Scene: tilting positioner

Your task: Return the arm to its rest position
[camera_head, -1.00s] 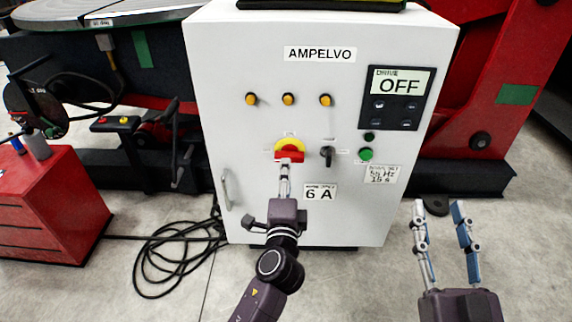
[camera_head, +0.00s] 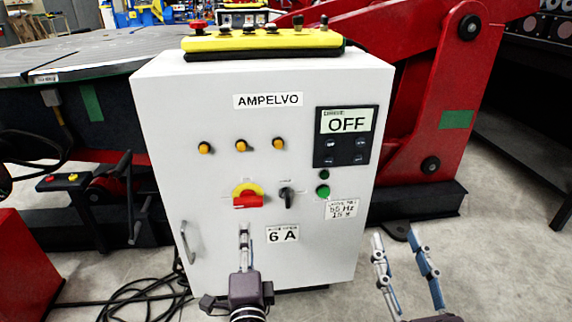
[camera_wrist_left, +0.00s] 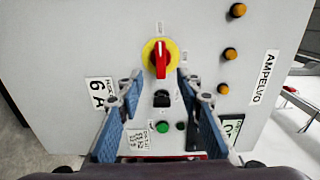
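The white control cabinet (camera_head: 215,120) labelled AMPELVO stands ahead. Its red rotary switch (camera_head: 248,201) on a yellow plate has its handle lying horizontal in the head view; it also shows in the left wrist view (camera_wrist_left: 160,59). The drive display (camera_head: 347,121) reads OFF. My left gripper (camera_head: 244,232) is just below the switch in the head view, apart from it. In the left wrist view its fingers (camera_wrist_left: 157,85) are spread with nothing between them. My right gripper (camera_head: 395,238) is open and empty, to the right of the cabinet's lower part.
A black selector (camera_head: 286,195) and a green button (camera_head: 323,191) sit right of the switch. A yellow pendant (camera_head: 263,40) lies on the cabinet. Black cables (camera_head: 145,298) are on the floor at left. The red positioner frame (camera_head: 430,120) stands behind. Floor at right is clear.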

